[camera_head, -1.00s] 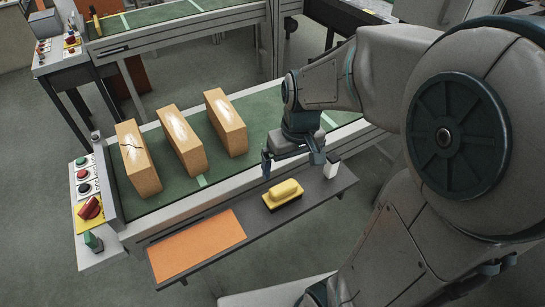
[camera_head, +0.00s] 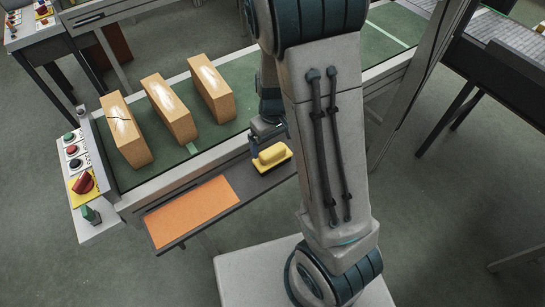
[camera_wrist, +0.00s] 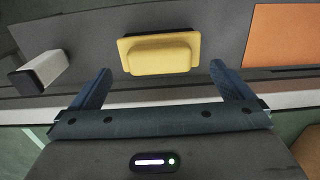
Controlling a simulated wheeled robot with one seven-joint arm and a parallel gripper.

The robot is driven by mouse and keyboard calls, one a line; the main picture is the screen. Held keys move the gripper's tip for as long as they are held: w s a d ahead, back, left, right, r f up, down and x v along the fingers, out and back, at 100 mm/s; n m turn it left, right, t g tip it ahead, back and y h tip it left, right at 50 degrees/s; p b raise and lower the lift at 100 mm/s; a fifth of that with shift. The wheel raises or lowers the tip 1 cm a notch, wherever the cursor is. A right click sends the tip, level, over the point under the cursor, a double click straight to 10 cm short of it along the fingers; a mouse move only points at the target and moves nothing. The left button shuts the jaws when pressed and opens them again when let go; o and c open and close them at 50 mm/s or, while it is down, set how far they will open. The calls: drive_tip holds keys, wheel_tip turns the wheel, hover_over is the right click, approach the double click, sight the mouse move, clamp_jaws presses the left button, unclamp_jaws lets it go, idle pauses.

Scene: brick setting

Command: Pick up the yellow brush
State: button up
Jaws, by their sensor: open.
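The yellow brush (camera_head: 272,156) lies on a narrow dark shelf (camera_head: 228,214) along the front of the conveyor. In the wrist view the brush (camera_wrist: 160,53) is ahead of my gripper, roughly centred between the two fingers. My gripper (camera_wrist: 160,85) is open and empty, its fingers spread wider than the brush and short of it. In the head view my gripper (camera_head: 266,130) is just behind the brush, partly hidden by my arm.
An orange mat (camera_head: 193,210) lies on the shelf left of the brush. A white block with a dark end (camera_wrist: 42,70) stands on its other side. Three bricks (camera_head: 168,110) stand on the green conveyor belt (camera_head: 190,149). A control panel (camera_head: 80,165) with buttons is at the left.

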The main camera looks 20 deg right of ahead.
sight(272, 150)
drive_tip(key=shift+w+f, duration=0.15)
drive_tip(key=shift+f, duration=1.2)
drive_tip(key=shift+w+f, duration=0.1)
drive_tip(key=shift+f, duration=1.25)
drive_tip(key=c, duration=1.1)
drive_tip(key=shift+r, duration=0.1)
